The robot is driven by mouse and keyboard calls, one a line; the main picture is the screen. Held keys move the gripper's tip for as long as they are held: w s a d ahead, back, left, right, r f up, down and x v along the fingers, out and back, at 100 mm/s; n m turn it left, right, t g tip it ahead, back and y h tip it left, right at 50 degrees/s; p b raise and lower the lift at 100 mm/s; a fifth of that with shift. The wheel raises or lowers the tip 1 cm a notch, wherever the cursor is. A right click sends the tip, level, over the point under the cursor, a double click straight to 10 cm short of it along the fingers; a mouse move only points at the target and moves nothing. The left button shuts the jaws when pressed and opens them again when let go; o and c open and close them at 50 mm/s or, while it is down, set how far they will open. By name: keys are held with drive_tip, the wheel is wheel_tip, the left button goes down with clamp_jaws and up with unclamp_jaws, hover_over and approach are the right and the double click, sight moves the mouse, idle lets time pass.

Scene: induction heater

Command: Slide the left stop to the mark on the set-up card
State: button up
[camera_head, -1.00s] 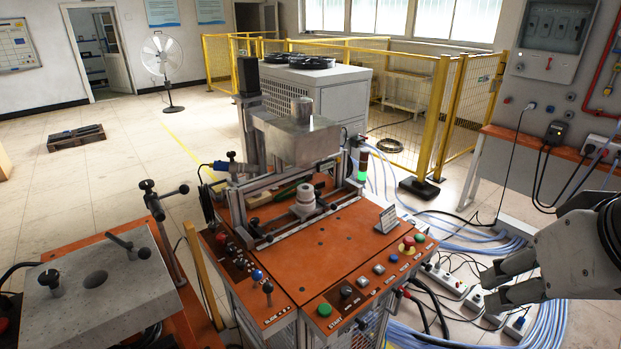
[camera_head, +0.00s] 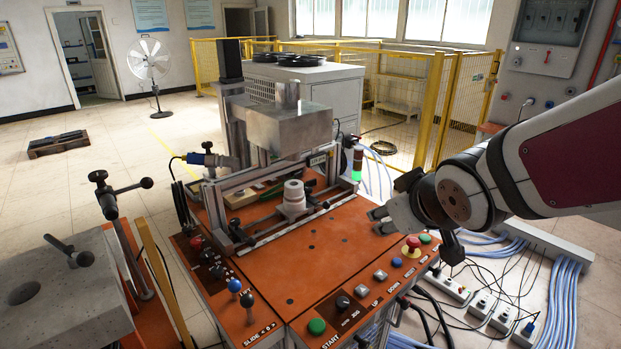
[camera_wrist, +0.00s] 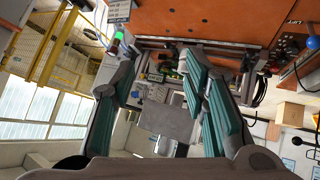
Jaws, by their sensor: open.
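A scale rail (camera_head: 285,228) runs along the front of the heater fixture on the orange bench. A small dark block near its left end (camera_head: 249,239) looks like the left stop. Another dark block (camera_head: 325,204) sits toward the right end. A pale stepped workpiece (camera_head: 293,198) stands behind the rail. The set-up card (camera_wrist: 118,11) shows at the top of the wrist view, its mark too small to read; my gripper hides it in the head view. My gripper (camera_head: 377,221) is open and empty over the bench's right side, apart from the rail; the wrist view shows its spread fingers (camera_wrist: 160,68).
A metal heater box (camera_head: 285,135) overhangs the fixture. Knob levers (camera_head: 241,292) stand at the bench's front left, and buttons, including a red emergency stop (camera_head: 411,245), line the front right. A signal light (camera_head: 356,170) stands behind. The orange top (camera_head: 320,265) before the rail is clear.

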drive_tip(key=w+a+f+n+y+b, duration=0.45)
drive_tip(key=w+a+f, duration=0.25)
drive_tip(key=a+f, duration=0.45)
drive_tip(key=n+g+y+b, duration=0.1)
drive_tip(key=n+y+b, duration=0.15)
drive_tip(key=y, duration=0.25)
approach(255, 243)
drive_tip(key=shift+m, duration=0.3)
drive_tip(key=b+x, duration=0.1)
drive_tip(key=x, duration=1)
drive_tip(key=shift+a+b, duration=0.1)
drive_tip(key=shift+b, duration=0.2)
clamp_jaws()
